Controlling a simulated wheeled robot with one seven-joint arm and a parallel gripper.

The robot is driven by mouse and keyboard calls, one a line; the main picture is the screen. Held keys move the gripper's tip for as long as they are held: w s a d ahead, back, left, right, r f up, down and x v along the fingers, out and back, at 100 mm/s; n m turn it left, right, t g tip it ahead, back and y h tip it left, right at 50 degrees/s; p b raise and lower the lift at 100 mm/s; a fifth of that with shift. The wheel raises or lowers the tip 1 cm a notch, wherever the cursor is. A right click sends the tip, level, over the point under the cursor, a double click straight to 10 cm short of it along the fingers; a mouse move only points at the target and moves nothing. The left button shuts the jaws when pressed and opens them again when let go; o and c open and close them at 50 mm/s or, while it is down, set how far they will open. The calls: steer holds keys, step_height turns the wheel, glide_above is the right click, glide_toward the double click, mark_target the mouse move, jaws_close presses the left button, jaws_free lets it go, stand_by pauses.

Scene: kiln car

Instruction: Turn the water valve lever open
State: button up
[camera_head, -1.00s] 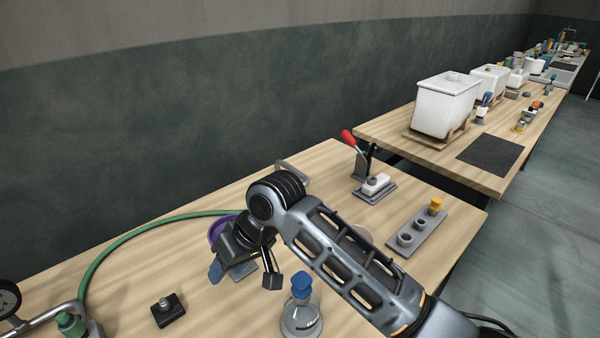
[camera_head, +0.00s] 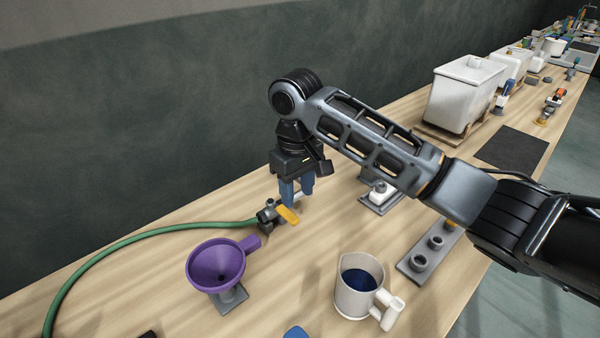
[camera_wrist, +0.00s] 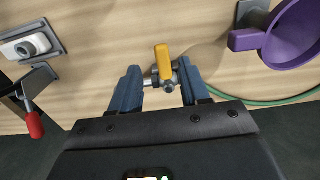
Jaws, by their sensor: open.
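The water valve (camera_head: 266,216) sits at the end of the green hose on the wooden bench in the head view. Its yellow lever (camera_head: 288,215) points toward the front right. In the wrist view the yellow lever (camera_wrist: 162,60) lies between and just beyond the fingertips, with the metal valve body (camera_wrist: 168,80) between the two blue fingers. My gripper (camera_head: 296,200) is open and points down, just right of the valve in the head view. It also shows in the wrist view (camera_wrist: 160,78). Whether a finger touches the valve cannot be told.
A purple funnel (camera_head: 215,265) stands in front of the valve. A white jug (camera_head: 358,290) with dark blue liquid is at the front right. The green hose (camera_head: 130,240) curves left. A red-handled device (camera_wrist: 33,122) shows in the wrist view. Bare bench lies between funnel and jug.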

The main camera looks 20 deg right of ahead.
mark_target(282, 210)
step_height(282, 210, down, 8)
steer(key=b, duration=0.5)
steer(key=shift+b, duration=0.35)
steer(key=shift+f, duration=0.15)
steer(key=shift+f, duration=0.2)
steer(key=shift+c, duration=0.2)
